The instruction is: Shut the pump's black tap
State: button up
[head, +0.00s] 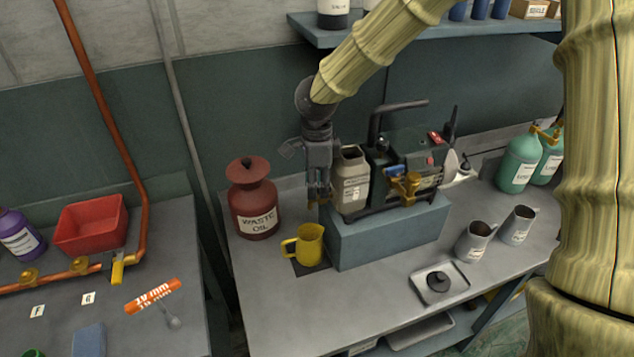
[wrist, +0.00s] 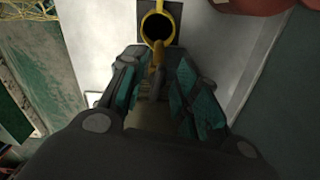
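The pump (head: 398,165) stands on a blue-grey block (head: 385,232), with a grey oil container at its left end. My gripper (head: 318,192) points down at the pump's left end, above the yellow jug (head: 309,245). In the wrist view a brass spout (wrist: 158,52) and a dark piece (wrist: 154,85), likely the black tap, lie between my gripper's teal-padded fingers. The fingers are apart; I cannot tell whether they touch the tap. The jug's open mouth (wrist: 157,27) shows beyond the spout. In the head view my gripper hides the tap.
A red waste oil can (head: 255,205) stands left of the jug, close to my gripper. Grey jugs (head: 474,242) and a small tray (head: 440,283) are at the right. The bench (head: 300,320) is clear in front.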

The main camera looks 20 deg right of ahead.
jog(key=shift+c, duration=0.4)
grip_shut()
jog(key=m, duration=0.1)
jog(key=m+p, duration=0.1)
jog(key=m, duration=0.1)
jog(key=m+p, duration=0.1)
jog(key=shift+w+d+r, duration=0.1)
jog(key=shift+w+r, duration=0.05)
jog(key=shift+w, duration=0.15)
jog(key=m, duration=0.2)
jog(key=m+p, duration=0.1)
jog(key=m, duration=0.3)
jog(key=shift+w+d+m+p, duration=0.25)
jog(key=shift+w+m+p, duration=0.05)
jog(key=shift+m+p, duration=0.1)
